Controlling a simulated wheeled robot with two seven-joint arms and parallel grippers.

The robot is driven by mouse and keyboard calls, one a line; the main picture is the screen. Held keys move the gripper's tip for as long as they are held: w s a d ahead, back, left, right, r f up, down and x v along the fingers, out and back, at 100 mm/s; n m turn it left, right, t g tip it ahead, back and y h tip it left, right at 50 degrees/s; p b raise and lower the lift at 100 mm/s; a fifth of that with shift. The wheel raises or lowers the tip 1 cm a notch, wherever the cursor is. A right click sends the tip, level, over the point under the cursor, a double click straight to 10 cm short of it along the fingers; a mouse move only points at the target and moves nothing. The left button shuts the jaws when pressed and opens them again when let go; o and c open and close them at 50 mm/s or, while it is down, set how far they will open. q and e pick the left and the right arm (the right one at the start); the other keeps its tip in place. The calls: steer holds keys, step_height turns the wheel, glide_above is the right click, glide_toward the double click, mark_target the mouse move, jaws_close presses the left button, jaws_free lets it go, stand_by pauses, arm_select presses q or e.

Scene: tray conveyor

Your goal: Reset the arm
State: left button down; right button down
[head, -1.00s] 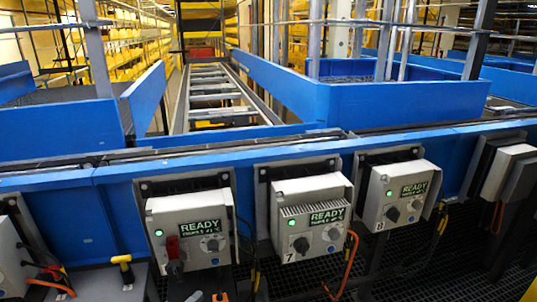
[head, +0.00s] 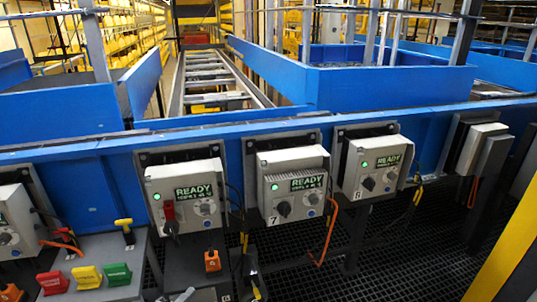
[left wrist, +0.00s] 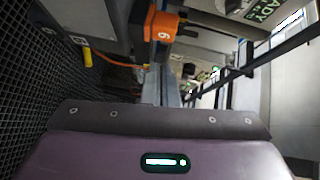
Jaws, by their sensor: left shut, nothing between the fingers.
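In the left wrist view the purple and dark body of my own wrist fills the bottom. My right gripper is in neither view.
Grey control boxes (head: 188,194) with green READY displays line the blue conveyor side (head: 115,160). At bottom left a button panel (head: 128,262) carries red, yellow and green buttons. An orange block (head: 212,260) and cables hang low. Dark grating floor (head: 400,255) lies open at right.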

arm_select(q)
steer(key=s+a+f+n+g+y, duration=0.35)
steer(key=s+f+n, duration=0.35)
steer(key=f, duration=0.6)
steer(key=s+a+f+n+g+y, duration=0.4)
steer(key=s+f, duration=0.4)
steer(key=f, duration=0.6)
steer(key=s+d+f+n+g, duration=0.2)
steer(key=s+f, duration=0.2)
steer(key=s, duration=0.6)
steer(key=s+d+f+n+g+p, duration=0.1)
steer(key=s+d+f+n+g, duration=0.1)
steer(key=s, duration=0.8)
steer(key=s+d+f+n+g, duration=0.2)
steer(key=s+f+n, duration=0.2)
steer(key=s, duration=0.6)
step_height(320, 180, down, 3)
steer(key=shift+d+r+g, duration=0.15)
steer(key=shift+r+g, duration=0.05)
steer(key=shift+g, duration=0.15)
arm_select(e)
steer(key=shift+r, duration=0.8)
arm_select(q)
steer(key=shift+w+h, duration=0.1)
steer(key=shift+h, duration=0.15)
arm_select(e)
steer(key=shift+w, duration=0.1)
